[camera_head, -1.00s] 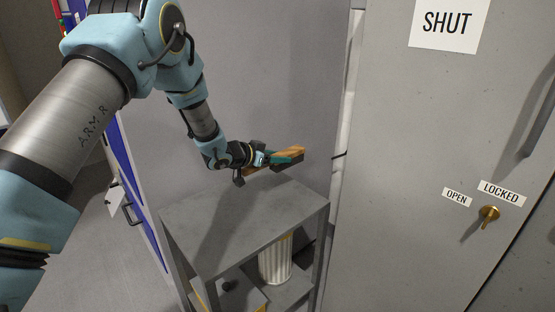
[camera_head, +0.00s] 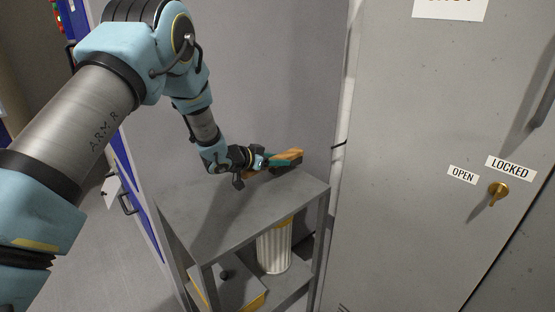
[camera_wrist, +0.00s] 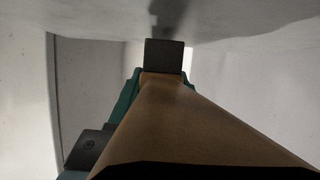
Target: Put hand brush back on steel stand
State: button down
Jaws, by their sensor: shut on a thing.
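The hand brush (camera_head: 288,157) has an orange-brown wooden back and dark bristles. My gripper (camera_head: 266,162), with teal fingers, is shut on it. The brush is over the back right part of the steel stand's grey top (camera_head: 240,205), close to the surface; I cannot tell whether the bristles touch it. The bristles are hidden there.
A grey wall stands behind the stand. A grey cabinet door with a brass latch (camera_head: 498,190) is at right. The stand's top is otherwise bare.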

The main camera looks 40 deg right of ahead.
jog(key=shift+f+b, duration=0.45)
jog(key=shift+f, duration=0.2)
jog(key=shift+c, duration=1.2)
grip_release()
jog(key=shift+a, duration=0.1)
jog(key=b+v, duration=0.2)
jog(key=v, duration=0.8)
jog(key=shift+a+r, duration=0.15)
jog(key=shift+a, duration=0.15)
jog(key=shift+w+a, duration=0.1)
